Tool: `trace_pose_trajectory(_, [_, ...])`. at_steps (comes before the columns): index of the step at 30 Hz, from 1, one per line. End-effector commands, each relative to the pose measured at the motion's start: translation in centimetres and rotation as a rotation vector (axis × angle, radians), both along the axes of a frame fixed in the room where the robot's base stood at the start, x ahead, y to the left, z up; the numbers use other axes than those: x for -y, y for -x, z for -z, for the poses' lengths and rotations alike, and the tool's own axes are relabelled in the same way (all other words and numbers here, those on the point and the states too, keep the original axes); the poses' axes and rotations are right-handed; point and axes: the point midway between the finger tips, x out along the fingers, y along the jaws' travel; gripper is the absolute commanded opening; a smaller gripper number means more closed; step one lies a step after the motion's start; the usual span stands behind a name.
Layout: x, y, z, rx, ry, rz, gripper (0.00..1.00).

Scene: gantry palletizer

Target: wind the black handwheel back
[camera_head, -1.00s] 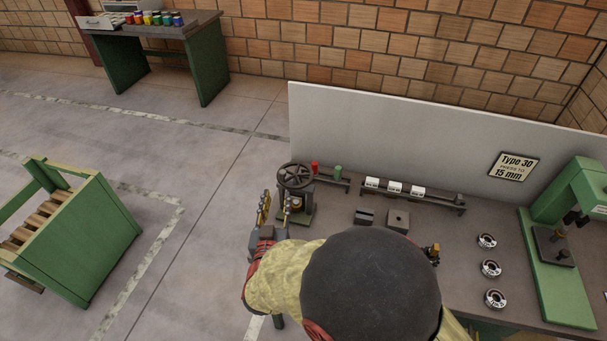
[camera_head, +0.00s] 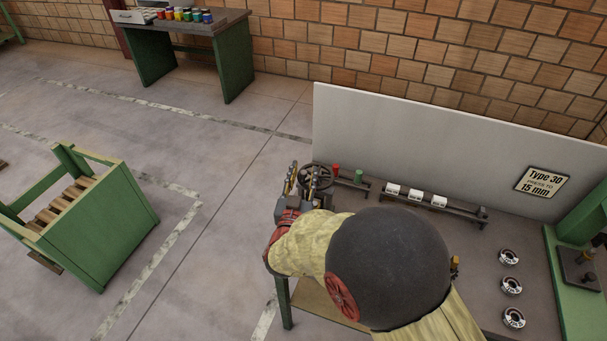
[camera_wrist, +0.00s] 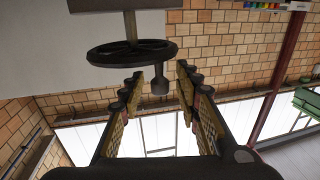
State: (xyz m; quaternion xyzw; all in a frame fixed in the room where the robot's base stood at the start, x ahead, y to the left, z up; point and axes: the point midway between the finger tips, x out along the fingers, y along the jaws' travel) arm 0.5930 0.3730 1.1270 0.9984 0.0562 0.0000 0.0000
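The black handwheel (camera_head: 326,171) stands at the left end of the workbench, partly hidden behind my gripper (camera_head: 301,181) in the head view. In the wrist view the wheel (camera_wrist: 128,52) fills the upper left, seen nearly edge-on, on a grey shaft. Its short dark handle (camera_wrist: 160,86) sticks out from the rim and appears between my fingertips. My gripper is open, with a visible gap on both sides of the handle. I cannot tell how deep the handle sits between the fingers.
A red and a green cylinder (camera_head: 359,176) stand beside the wheel. A rack (camera_head: 462,211) with several white labelled pieces lies further right. Several round parts (camera_head: 511,285) and a green press (camera_head: 577,290) are at the right. A grey panel (camera_head: 420,140) backs the bench.

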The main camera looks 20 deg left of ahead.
Motion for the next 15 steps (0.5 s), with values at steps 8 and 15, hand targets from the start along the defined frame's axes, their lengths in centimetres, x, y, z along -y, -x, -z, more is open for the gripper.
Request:
trace_pose_trajectory(8, [-0.01, 0.02, 0.0, 0.0, 0.0, 0.0, 0.26])
trace_pose_trajectory(15, [-0.01, 0.03, 0.0, 0.0, 0.0, 0.0, 0.13])
